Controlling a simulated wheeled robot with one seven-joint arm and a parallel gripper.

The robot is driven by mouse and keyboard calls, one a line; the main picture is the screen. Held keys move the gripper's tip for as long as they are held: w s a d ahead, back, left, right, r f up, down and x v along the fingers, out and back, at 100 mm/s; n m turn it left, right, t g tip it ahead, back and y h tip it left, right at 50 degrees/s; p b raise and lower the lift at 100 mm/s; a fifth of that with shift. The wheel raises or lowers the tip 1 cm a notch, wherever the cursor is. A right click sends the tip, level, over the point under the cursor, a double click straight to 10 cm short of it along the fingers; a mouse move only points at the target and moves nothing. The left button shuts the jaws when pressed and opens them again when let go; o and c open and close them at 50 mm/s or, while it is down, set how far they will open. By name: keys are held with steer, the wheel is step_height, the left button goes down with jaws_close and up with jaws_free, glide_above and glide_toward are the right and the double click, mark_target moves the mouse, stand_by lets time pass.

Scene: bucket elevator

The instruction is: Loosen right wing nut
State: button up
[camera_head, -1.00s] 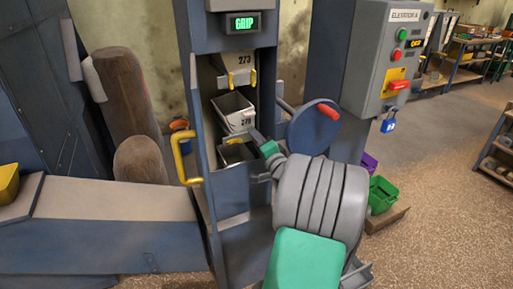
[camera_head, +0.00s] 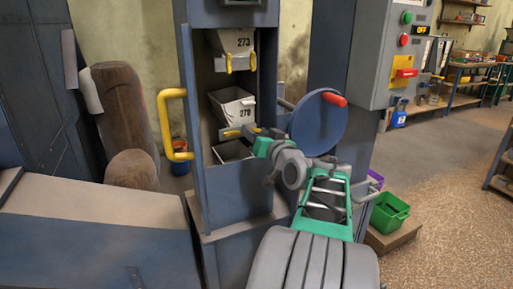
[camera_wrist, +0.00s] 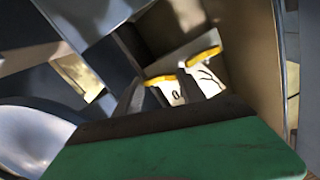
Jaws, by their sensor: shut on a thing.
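The lower bucket (camera_head: 232,103), a pale bin marked with a number, sits in the elevator's open window. At its lower front are two yellow wing nuts. The left wing nut (camera_head: 231,133) shows clear of my fingers. My gripper (camera_head: 250,133) reaches in from the right and is shut on the right wing nut (camera_head: 257,130), which the fingers mostly hide. In the wrist view, yellow pieces (camera_wrist: 205,57) show near the dark fingers, in front of a pale numbered face. I cannot tell there how far the nut is turned.
Bucket 273 (camera_head: 232,42) hangs above with its own yellow nuts. A yellow handle (camera_head: 166,125) is on the left. A green bin (camera_head: 389,213) stands at lower right.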

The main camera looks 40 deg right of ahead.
steer(key=n+b, duration=0.3)
steer(key=shift+f+b, duration=0.1)
steer(key=shift+b, duration=0.25)
stand_by(0.3)
steer(key=o, duration=1.4)
steer(key=shift+c, duration=0.2)
